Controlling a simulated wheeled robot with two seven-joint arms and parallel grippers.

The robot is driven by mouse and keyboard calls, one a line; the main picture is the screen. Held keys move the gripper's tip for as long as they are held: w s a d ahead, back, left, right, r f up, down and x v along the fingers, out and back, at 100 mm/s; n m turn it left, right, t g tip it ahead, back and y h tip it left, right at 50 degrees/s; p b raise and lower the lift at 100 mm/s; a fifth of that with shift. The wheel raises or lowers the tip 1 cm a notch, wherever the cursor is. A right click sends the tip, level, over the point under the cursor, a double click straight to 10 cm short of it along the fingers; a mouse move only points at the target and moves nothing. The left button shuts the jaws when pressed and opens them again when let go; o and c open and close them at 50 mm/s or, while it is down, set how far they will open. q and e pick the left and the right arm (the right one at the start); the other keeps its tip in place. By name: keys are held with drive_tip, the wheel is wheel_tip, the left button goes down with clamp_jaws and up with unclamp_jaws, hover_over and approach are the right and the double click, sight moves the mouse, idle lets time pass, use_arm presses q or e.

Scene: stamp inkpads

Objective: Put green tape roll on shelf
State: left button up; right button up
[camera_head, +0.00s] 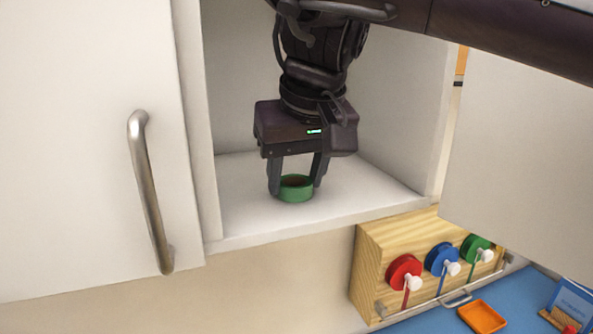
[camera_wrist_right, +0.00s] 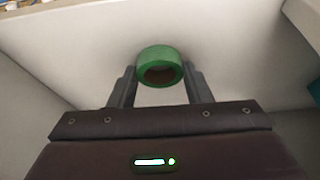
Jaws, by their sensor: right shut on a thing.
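The green tape roll (camera_head: 296,195) is inside the open white cabinet, at the shelf (camera_head: 340,200) floor near its front. My right gripper (camera_head: 296,186) points down into the cabinet and is shut on the roll, one finger on each side. It also shows in the right wrist view (camera_wrist_right: 160,88). The roll looks to be at shelf level; I cannot tell whether its underside touches. My left gripper is not in view.
A closed white door with a metal handle (camera_head: 150,190) is at the left. An open door panel (camera_head: 520,150) is at the right. Below, a wooden dispenser (camera_head: 372,262) holds red, blue and green rolls, and an orange tray (camera_head: 482,317) sits on the blue surface. The shelf around the roll is clear.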

drive_tip(key=shift+s, duration=0.15)
drive_tip(key=shift+f, duration=0.1)
drive_tip(key=o, duration=1)
drive_tip(key=shift+c, duration=0.2)
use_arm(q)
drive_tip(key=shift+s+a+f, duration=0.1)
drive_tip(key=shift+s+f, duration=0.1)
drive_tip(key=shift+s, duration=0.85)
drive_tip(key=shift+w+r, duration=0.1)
use_arm(e)
drive_tip(key=shift+r, duration=0.35)
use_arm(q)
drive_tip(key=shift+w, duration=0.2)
use_arm(e)
drive_tip(key=v, duration=1.1)
drive_tip(key=shift+r, duration=0.25)
drive_tip(key=shift+s, duration=0.2)
